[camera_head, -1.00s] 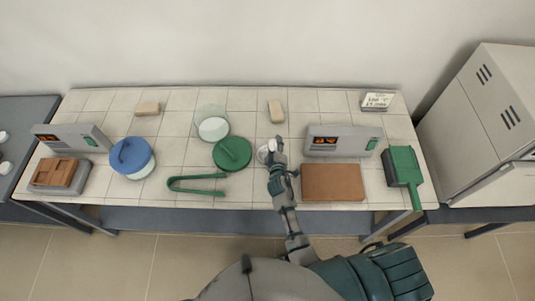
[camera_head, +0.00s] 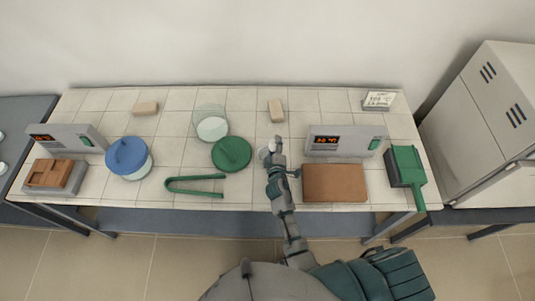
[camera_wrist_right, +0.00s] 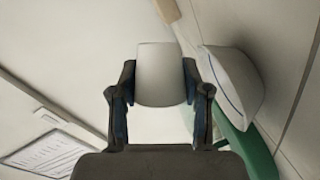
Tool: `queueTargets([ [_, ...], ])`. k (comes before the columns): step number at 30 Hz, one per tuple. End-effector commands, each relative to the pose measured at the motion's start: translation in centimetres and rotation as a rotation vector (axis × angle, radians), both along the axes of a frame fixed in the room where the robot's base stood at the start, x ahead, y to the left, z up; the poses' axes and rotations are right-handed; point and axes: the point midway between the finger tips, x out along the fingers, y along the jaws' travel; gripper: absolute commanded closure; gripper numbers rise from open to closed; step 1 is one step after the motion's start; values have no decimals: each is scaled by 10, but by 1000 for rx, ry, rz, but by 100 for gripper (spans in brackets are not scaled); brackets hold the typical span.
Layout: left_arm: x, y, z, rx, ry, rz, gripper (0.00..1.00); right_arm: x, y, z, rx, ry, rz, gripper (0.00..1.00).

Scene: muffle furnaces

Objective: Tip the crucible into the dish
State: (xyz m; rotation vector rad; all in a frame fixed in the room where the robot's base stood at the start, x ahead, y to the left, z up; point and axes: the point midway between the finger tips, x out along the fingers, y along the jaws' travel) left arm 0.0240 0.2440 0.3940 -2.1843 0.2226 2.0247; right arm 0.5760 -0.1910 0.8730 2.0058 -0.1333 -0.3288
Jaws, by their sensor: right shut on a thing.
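My right gripper (camera_head: 275,158) is shut on a small white crucible (camera_wrist_right: 158,75). In the head view the dish (camera_head: 264,154) is mostly hidden by the gripper. I cannot tell whether crucible and dish touch, or what the crucible holds. My left gripper is not in view.
A green lid (camera_head: 232,154) and green tongs (camera_head: 195,178) lie left of my right gripper. A brown board (camera_head: 334,183) and a display unit (camera_head: 344,141) are to its right. A glass jar (camera_head: 211,114) and a beige block (camera_head: 276,110) stand behind.

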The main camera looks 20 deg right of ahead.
Motion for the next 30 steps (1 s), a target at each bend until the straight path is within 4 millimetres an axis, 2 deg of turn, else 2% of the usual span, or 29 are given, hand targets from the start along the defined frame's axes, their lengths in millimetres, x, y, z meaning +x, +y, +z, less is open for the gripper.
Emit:
queueTargets([
  [13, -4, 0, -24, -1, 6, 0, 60, 0, 2, -5, -114, -13, 0, 89],
  [30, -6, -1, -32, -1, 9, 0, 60, 0, 4, -4, -164, -20, 1, 89],
])
